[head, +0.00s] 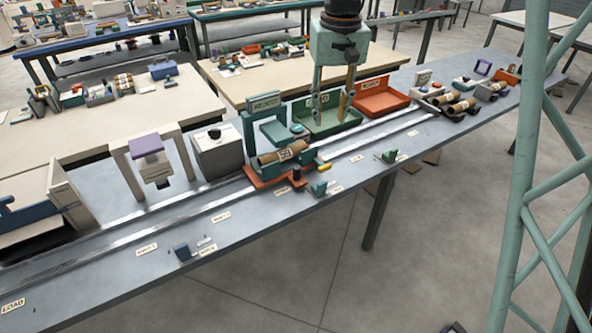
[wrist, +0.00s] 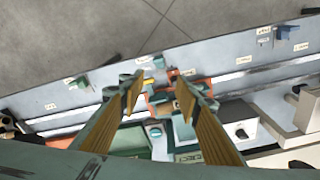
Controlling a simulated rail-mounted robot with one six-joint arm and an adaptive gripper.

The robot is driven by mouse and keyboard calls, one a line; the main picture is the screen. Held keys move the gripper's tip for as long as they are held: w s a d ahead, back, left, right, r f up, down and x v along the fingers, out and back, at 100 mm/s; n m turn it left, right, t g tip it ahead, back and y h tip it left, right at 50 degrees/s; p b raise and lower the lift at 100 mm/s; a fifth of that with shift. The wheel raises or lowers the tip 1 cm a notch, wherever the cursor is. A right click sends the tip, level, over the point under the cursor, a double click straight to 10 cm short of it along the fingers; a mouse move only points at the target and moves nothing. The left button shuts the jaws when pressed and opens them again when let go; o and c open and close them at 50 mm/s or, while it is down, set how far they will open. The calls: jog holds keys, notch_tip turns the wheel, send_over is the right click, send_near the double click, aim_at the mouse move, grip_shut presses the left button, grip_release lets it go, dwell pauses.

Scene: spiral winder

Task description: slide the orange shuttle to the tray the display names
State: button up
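The orange shuttle (head: 262,181) sits on the rail near the middle of the bench. A tall green panel (head: 249,128) behind the shuttle bears small lettering I cannot read surely. My gripper (head: 331,105) is open and empty, above the green tray area. The wrist view shows its fingers apart (wrist: 157,82).
The metal rail (head: 195,212) runs from lower left to upper right. A grey box (head: 216,158) and a press-like stand (head: 150,160) stand behind it at left. Small green stops (head: 319,188) and blocks line the front edge. Several tubes (head: 462,104) lie at the far right.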

jog(key=g, duration=0.1)
send_over(297, 167)
notch_tip(297, 167, down, 16)
jog(key=shift+r+n, duration=0.2)
jog(key=shift+n, duration=0.2)
jog(key=shift+f, duration=0.15)
jog(key=shift+f+b, duration=0.8)
jog(key=shift+f, duration=5.95)
grip_shut()
